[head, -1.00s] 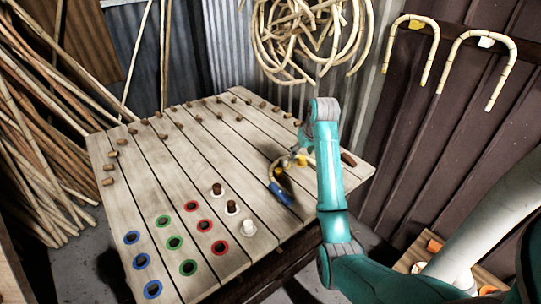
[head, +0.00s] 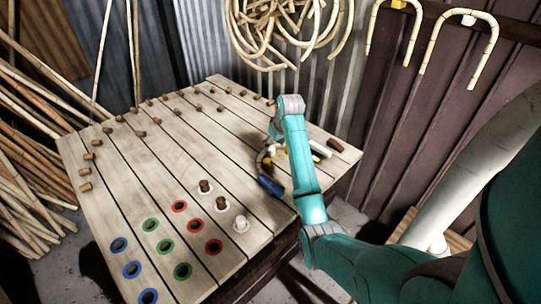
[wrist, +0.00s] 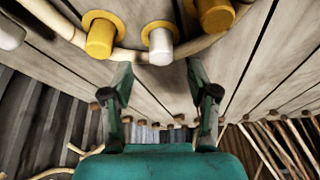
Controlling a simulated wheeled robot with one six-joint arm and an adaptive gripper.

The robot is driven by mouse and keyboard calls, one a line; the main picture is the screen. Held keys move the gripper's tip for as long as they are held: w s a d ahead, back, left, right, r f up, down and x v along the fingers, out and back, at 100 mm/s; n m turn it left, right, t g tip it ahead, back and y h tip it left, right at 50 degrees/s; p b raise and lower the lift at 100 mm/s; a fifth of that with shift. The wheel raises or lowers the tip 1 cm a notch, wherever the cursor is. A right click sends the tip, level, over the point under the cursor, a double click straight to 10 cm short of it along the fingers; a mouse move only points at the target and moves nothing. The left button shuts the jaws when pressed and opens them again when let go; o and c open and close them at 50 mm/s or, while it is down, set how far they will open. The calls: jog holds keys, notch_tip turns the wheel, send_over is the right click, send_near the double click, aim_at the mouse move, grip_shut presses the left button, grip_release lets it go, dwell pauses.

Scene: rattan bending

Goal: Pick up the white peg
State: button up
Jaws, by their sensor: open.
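In the wrist view a white peg (wrist: 160,46) with a yellow collar stands at the top middle, beside a curved rattan strip (wrist: 133,56). My gripper (wrist: 158,82) is open, its two fingers apart and empty. The peg is just beyond the fingertips, in line with the gap between them. Yellow pegs (wrist: 101,38) stand on both sides of it. In the head view my arm hides most of the gripper and much of this peg group.
The slatted wooden table (head: 160,185) carries several brown pegs (head: 140,133) along its far and left edges. Red, green and blue ringed holes (head: 165,246) are at the front. A blue piece (head: 270,186) and a white cylinder (head: 320,149) lie near my arm. Rattan coils (head: 290,40) hang behind.

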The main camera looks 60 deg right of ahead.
aim_at(272, 149)
jog(key=shift+x, duration=1.9)
jog(key=shift+w+a, duration=0.1)
jog(key=c, duration=1.1)
jog(key=shift+o, duration=0.2)
notch_tip(272, 149, up, 10)
